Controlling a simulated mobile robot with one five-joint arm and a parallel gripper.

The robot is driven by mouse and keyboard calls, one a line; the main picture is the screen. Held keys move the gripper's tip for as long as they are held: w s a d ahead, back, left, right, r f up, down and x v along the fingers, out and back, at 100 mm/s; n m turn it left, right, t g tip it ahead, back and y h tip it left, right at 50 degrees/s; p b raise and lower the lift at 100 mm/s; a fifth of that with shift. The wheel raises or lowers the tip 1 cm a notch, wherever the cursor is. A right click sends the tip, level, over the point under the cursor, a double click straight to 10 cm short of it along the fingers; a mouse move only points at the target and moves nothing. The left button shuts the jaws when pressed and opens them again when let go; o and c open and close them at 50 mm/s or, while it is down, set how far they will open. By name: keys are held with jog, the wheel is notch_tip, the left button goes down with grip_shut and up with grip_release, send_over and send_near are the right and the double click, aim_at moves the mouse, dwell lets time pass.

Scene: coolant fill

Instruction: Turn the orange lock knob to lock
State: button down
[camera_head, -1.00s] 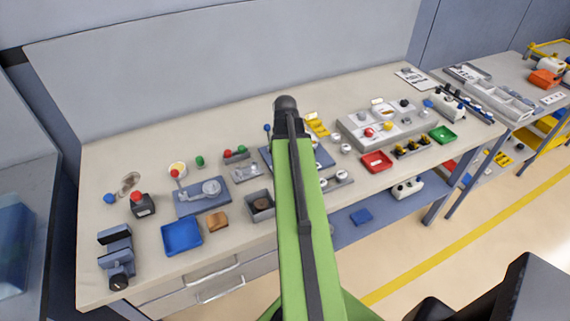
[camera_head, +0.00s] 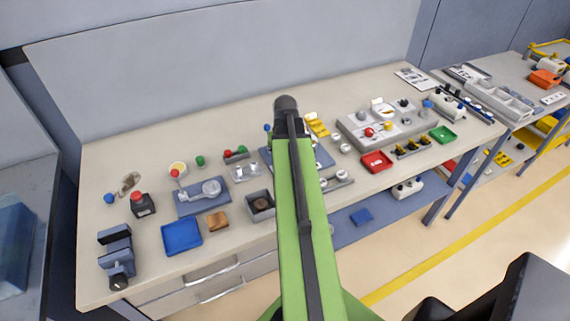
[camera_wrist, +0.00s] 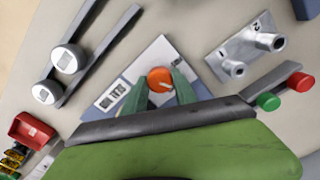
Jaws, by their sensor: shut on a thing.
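The orange lock knob (camera_wrist: 160,80) shows in the wrist view, round with a pale pointer mark on its top. It sits on a white plate (camera_wrist: 150,60) with printed labels, on a blue-grey base. My gripper (camera_wrist: 160,92) has its two green fingers on either side of the knob and is shut on it. The dark wrist bar hides the lower part of the plate. In the head view my green arm covers the knob, and only parts of the blue base (camera_head: 325,156) show beside the arm.
In the wrist view, a grey block with two metal fittings (camera_wrist: 245,50) stands to the right, with a green and a red knob (camera_wrist: 301,82) below it. Two white-faced round parts on dark bars (camera_wrist: 66,60) lie to the left. A red tray (camera_wrist: 32,130) is at lower left.

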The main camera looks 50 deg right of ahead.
jog(key=m, duration=0.5)
dwell(0.6)
jog(key=c, duration=1)
grip_release()
jog(key=shift+o, duration=0.2)
notch_tip(320, 180, up, 17)
jog(key=p, duration=1.7)
jog(key=shift+r, duration=0.15)
